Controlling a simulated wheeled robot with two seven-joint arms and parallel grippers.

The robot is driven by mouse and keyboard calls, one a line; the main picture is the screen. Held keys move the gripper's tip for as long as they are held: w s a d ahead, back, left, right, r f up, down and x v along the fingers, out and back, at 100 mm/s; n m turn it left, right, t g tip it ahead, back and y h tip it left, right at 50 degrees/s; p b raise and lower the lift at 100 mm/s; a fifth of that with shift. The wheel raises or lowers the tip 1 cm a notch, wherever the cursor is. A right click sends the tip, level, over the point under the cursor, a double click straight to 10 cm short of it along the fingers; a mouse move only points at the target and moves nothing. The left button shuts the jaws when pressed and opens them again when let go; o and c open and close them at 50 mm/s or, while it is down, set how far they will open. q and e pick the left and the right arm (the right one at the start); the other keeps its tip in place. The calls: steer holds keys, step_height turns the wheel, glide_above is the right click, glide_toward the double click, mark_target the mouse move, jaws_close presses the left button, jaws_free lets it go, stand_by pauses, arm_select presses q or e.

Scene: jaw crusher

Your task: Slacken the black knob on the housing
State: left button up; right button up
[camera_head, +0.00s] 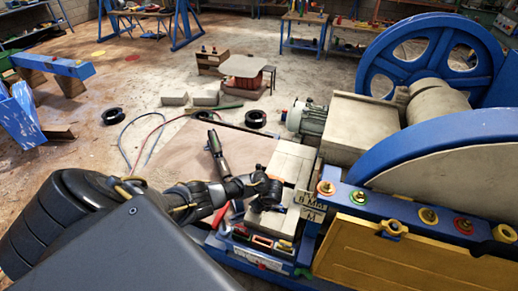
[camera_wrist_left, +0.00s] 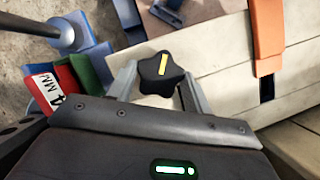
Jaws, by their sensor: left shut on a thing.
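The black star-shaped knob (camera_wrist_left: 163,68) with a yellow mark shows in the left wrist view, against the cream housing (camera_wrist_left: 225,55). The mark runs nearly up and down in that view. My left gripper (camera_wrist_left: 158,78) has one finger on each side of the knob and is shut on it. In the head view my left gripper (camera_head: 268,194) reaches in from the left over the cream housing (camera_head: 291,160), beside the blue frame. It hides most of the knob there. My right gripper is in neither view.
Red, green and blue pieces (camera_wrist_left: 88,70), one labelled in MM, lie left of the knob. An orange strip (camera_wrist_left: 266,35) is to its right. A yellow panel (camera_head: 400,258) and blue flywheels (camera_head: 430,60) stand right.

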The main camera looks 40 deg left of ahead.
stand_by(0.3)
arm_select(q)
steer(key=o, duration=1)
steer(key=shift+r, duration=0.1)
steer(key=p+v, duration=0.3)
steer(key=v, duration=0.7)
steer(key=shift+s+r, duration=0.1)
steer(key=shift+r, duration=0.2)
steer(key=shift+d, duration=0.1)
